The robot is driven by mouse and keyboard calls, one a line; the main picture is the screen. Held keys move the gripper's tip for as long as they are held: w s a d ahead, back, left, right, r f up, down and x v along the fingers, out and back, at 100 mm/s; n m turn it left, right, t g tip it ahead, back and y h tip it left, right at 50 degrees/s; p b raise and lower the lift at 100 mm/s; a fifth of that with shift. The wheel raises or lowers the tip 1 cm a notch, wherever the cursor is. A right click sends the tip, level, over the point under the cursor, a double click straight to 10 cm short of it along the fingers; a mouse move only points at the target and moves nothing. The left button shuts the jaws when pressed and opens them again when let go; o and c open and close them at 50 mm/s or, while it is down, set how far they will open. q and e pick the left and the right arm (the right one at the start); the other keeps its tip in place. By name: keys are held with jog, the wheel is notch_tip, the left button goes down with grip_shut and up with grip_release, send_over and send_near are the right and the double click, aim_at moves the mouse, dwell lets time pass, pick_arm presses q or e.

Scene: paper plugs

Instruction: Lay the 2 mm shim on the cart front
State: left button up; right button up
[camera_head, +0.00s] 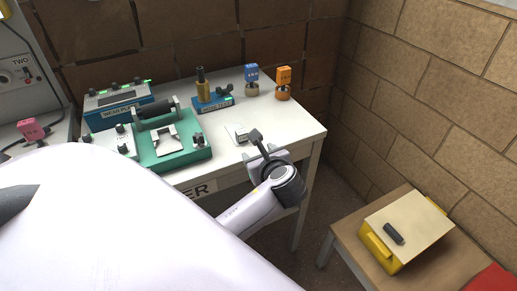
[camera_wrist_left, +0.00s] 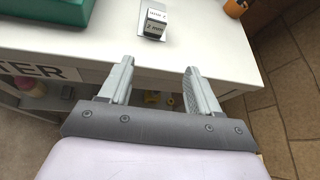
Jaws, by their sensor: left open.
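I cannot tell for certain which thing is the cart front. My right gripper is not in view.
A green fixture (camera_head: 174,153), a blue box (camera_head: 118,106) and blue and orange plugs (camera_head: 283,80) stand on the white table (camera_head: 300,125). At right, a yellow-sided box (camera_head: 376,250) with a dark handle (camera_head: 393,233) sits on a low wooden stand (camera_head: 345,238). Brick walls close the corner.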

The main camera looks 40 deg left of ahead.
pick_arm(q)
jog(key=s+d+f+n+t+h, duration=0.1)
jog(key=s+d+f+n+h, duration=0.3)
jog(key=f, duration=0.3)
jog(key=s+d+f+n+t+h, duration=0.1)
jog(key=s+d+f+n+h, duration=0.25)
jog(key=f, duration=0.35)
jog(key=s+d+f+n+t+h, duration=0.1)
jog(key=s+d+n+h, duration=0.4)
jog(key=s+n, duration=0.4)
jog(key=shift+d+f+n+t, duration=0.3)
jog(key=shift+d+n, duration=0.35)
jog(key=shift+n, duration=1.4)
jog(key=shift+h, duration=0.25)
